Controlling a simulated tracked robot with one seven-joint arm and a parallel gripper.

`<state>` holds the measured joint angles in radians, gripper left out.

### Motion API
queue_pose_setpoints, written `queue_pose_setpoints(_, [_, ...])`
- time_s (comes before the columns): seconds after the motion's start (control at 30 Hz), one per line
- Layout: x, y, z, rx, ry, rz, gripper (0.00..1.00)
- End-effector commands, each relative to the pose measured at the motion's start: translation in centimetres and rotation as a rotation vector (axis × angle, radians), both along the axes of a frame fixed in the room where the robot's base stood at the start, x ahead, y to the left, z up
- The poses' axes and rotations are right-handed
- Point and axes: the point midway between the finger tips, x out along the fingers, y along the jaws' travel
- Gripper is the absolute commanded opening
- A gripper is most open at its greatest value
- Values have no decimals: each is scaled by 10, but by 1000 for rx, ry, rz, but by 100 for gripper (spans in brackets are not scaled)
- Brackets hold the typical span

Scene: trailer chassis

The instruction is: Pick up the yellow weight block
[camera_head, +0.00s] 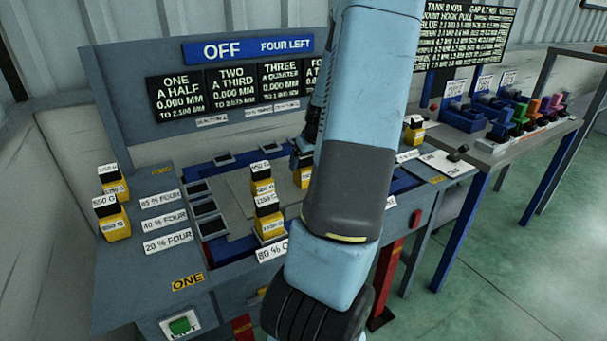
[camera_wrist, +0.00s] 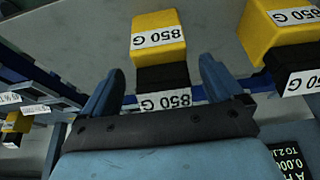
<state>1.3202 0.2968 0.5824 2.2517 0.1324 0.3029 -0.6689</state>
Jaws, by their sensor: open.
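Several yellow weight blocks with black parts and white labels stand on the bench. In the wrist view, one yellow weight block (camera_wrist: 158,30) labelled 850 G lies just ahead of my gripper (camera_wrist: 161,68), its black part between the fingertips. My gripper is open, and I cannot tell whether a finger touches the block. A second 850 G block (camera_wrist: 265,35) is to the right, outside the fingers. In the head view, yellow blocks stand near the middle (camera_head: 268,225), at the left (camera_head: 115,226) and at the right (camera_head: 414,135). Another block (camera_head: 303,178) is partly behind my arm, which hides my fingers.
The grey bench (camera_head: 130,270) has a blue-framed recess with dark pads. A panel behind it carries a blue OFF sign (camera_head: 248,49) and black readouts. A green button (camera_head: 180,325) is at the front left. A second bench with coloured parts stands at the right.

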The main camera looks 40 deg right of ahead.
Motion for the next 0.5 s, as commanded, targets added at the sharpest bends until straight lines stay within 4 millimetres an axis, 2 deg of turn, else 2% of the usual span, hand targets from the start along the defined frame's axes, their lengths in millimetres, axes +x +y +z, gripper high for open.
queue_pose_setpoints(0.2, [11, 0, -26, 3, 1, 1, 94])
queue_pose_setpoints(0.5, [15, -2, -37, 0, 0, 0, 94])
